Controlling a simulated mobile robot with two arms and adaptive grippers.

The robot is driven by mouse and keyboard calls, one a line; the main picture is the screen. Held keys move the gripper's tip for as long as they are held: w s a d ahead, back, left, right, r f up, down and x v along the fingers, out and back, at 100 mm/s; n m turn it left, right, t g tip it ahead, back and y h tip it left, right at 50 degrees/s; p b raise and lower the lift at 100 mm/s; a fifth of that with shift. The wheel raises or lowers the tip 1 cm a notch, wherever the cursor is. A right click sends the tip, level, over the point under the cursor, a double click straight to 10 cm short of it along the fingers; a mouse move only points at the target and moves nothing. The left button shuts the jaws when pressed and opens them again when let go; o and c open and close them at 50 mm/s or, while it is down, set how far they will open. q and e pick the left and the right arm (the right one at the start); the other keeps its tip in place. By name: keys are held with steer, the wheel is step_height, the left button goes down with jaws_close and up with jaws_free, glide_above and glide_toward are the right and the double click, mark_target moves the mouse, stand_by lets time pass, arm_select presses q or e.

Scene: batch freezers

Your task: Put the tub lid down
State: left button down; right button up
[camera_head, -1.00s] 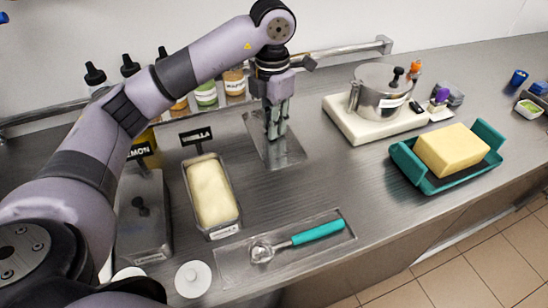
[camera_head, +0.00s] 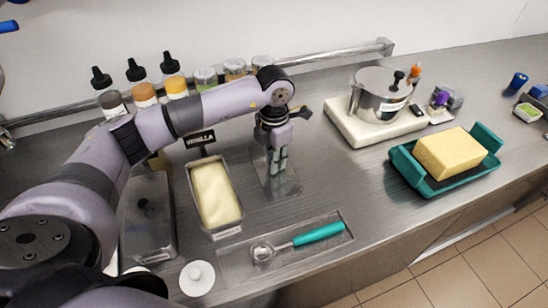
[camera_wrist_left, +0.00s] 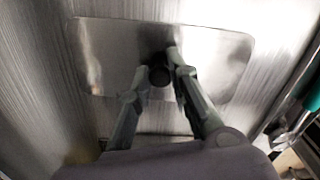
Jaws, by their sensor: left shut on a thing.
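The tub lid (camera_head: 292,183) is a flat rectangular metal plate with a dark knob. My left gripper (camera_head: 277,169) points straight down over it, with its fingers shut on the knob. In the left wrist view the lid (camera_wrist_left: 105,45) lies under the fingertips (camera_wrist_left: 160,72) with the knob between them. The lid looks level and at or very close to the counter; I cannot tell whether it touches. The open vanilla tub (camera_head: 215,195), full of pale ice cream, stands to the left of the lid. My right gripper is not in view.
A lidded tub (camera_head: 148,235) stands farther left. A teal-handled scoop (camera_head: 318,234) lies on a tray in front. A white round lid (camera_head: 197,279) is near the front edge. A teal butter dish (camera_head: 402,161) and a pot (camera_head: 378,96) on a white board stand right. Bare counter lies between.

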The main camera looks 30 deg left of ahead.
arm_select(q)
steer(key=shift+f, duration=0.1)
steer(key=c, duration=1.5)
jaws_free()
steer(key=shift+r, duration=0.65)
step_height(320, 180, up, 11)
steer(key=b, duration=0.2)
steer(key=shift+b, duration=0.4)
